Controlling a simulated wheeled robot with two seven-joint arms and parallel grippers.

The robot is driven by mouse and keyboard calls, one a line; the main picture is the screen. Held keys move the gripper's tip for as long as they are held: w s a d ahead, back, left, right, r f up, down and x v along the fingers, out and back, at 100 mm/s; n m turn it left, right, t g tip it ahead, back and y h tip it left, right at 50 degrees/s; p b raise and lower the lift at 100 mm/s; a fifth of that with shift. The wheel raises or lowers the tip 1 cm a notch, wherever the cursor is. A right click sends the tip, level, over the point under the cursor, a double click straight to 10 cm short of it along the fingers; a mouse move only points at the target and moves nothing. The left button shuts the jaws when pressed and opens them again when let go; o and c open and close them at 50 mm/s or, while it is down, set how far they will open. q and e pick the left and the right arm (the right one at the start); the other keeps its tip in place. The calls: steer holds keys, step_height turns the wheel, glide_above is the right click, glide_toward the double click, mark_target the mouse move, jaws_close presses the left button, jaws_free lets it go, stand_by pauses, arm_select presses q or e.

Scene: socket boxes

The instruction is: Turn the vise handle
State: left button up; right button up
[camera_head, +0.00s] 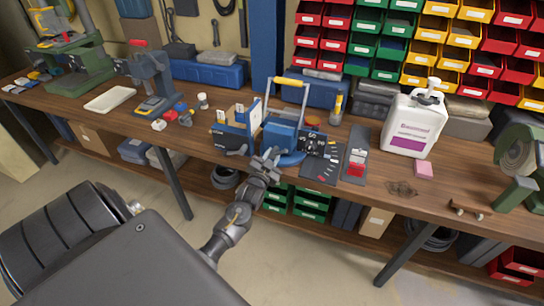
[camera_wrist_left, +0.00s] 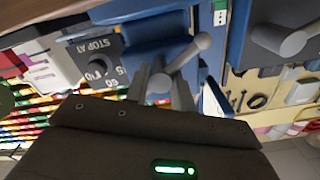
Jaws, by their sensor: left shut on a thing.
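The blue vise (camera_head: 279,136) stands at the front edge of the wooden workbench, near the middle of the head view. Its body also shows at the top of the left wrist view (camera_wrist_left: 152,28). The grey vise handle (camera_wrist_left: 184,60) is a slanted bar with rounded ends, in front of the vise. My left gripper (camera_head: 266,161) is at the front of the vise, over the bench edge. In the left wrist view its two fingers (camera_wrist_left: 163,88) are shut around the handle, which sticks out up and right. My right gripper is in neither view.
A dial plate marked "STOP AT" (camera_wrist_left: 92,55) is beside the vise; dark panels lie to its right in the head view. A white jug (camera_head: 413,124) and pink block (camera_head: 424,169) stand farther right. A white tray (camera_head: 110,99) lies left.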

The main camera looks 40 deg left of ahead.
arm_select(q)
steer(key=m+p, duration=0.1)
steer(key=m, duration=0.3)
steer(key=shift+r+m+p, duration=0.15)
steer(key=shift+m+p, duration=0.15)
steer(key=shift+p, duration=0.05)
steer(key=shift+m+p, duration=0.45)
steer(key=shift+m, duration=1.05)
steer(key=o, duration=1)
steer(key=shift+s+d+f, duration=0.15)
steer(key=shift+s+f, duration=0.05)
steer(key=shift+s, duration=0.05)
steer(key=b+v, duration=0.2)
steer(key=v, duration=0.8)
steer(key=shift+s+r, duration=0.1)
